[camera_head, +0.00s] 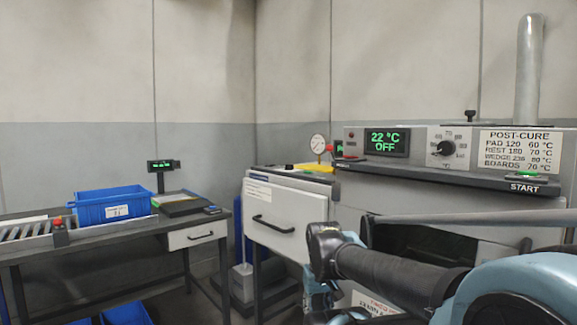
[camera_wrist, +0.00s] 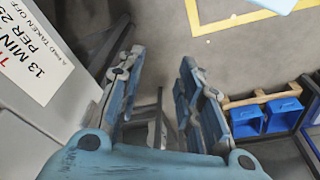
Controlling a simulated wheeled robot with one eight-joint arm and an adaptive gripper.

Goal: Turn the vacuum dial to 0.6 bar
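A round white pressure gauge (camera_head: 318,144) stands on top of the white drawer cabinet (camera_head: 285,215), with red parts beside it. A small black knob (camera_head: 288,168) sits on the cabinet top to its left; I cannot tell whether this is the vacuum dial, and no setting is readable. My gripper (camera_wrist: 158,72) is open and empty in the wrist view, its two blue fingers apart over the floor. It is not touching the gauge or knob. In the head view my arm fills the lower right, and I cannot make out the fingers there.
An oven panel at right has a "22 °C OFF" display (camera_head: 387,142) and a black temperature dial (camera_head: 444,148). A START bar (camera_head: 523,188) lies below. A blue bin (camera_head: 112,206) stands on the left bench. Blue bins (camera_wrist: 264,118) also show in the wrist view.

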